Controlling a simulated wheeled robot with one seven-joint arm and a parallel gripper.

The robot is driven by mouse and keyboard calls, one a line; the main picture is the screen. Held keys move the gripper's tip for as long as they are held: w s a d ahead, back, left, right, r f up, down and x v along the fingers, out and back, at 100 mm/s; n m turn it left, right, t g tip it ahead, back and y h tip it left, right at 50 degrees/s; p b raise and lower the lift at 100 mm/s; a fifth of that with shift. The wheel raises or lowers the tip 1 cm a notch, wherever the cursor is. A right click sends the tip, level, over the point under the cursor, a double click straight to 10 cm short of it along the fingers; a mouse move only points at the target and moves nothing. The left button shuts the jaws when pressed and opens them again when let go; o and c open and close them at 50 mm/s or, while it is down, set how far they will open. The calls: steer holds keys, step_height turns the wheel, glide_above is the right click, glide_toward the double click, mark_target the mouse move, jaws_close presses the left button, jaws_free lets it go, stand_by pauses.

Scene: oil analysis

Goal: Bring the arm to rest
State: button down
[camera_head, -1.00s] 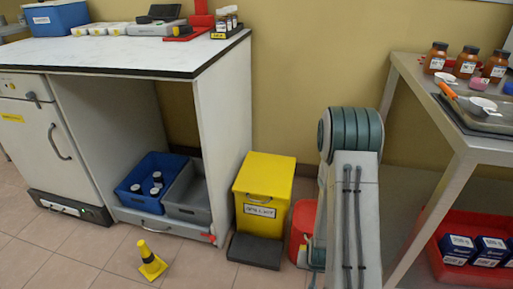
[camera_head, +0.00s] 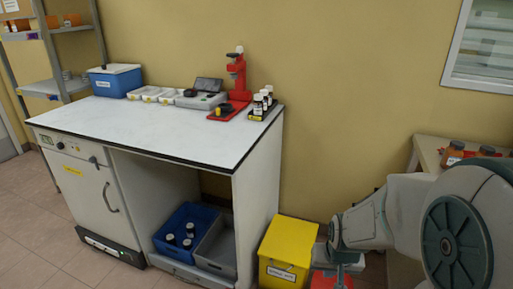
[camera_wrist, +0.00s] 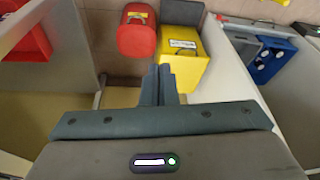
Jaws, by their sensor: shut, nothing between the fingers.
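My arm (camera_head: 405,215) is bent at the right of the head view, with a large round grey joint close to the camera. Its wrist end hangs low in front of the red bin, and the fingertips do not show there. In the wrist view my gripper (camera_wrist: 160,72) is shut and empty, its two dark fingers together. The fingers point towards the floor bins, with the yellow bin (camera_wrist: 182,62) just beyond and to the right of the tips and the red bin (camera_wrist: 137,38) to the left.
The white-topped bench (camera_head: 160,125) carries a blue box (camera_head: 115,80), white trays, a red stand (camera_head: 237,85) and small bottles. A blue crate (camera_head: 178,225) and grey crate (camera_head: 215,245) sit beneath. The yellow bin (camera_head: 288,250) stands beside it. A table with amber jars (camera_head: 452,153) is behind my arm.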

steer(key=s+a+r+p, duration=0.1)
steer(key=s+r+p, duration=0.2)
steer(key=r, duration=0.5)
steer(key=s+a+r+n+p, duration=0.1)
steer(key=s+r+p, duration=0.2)
steer(key=r, duration=0.6)
steer(key=s+a+r+p, duration=0.1)
steer(key=s+r+p, duration=0.2)
steer(key=r+p, duration=0.3)
step_height(320, 180, up, 2)
steer(key=shift+s+r+n, duration=0.2)
steer(key=shift+s+n, duration=0.1)
steer(key=shift+s, duration=0.05)
steer(key=shift+a, duration=0.1)
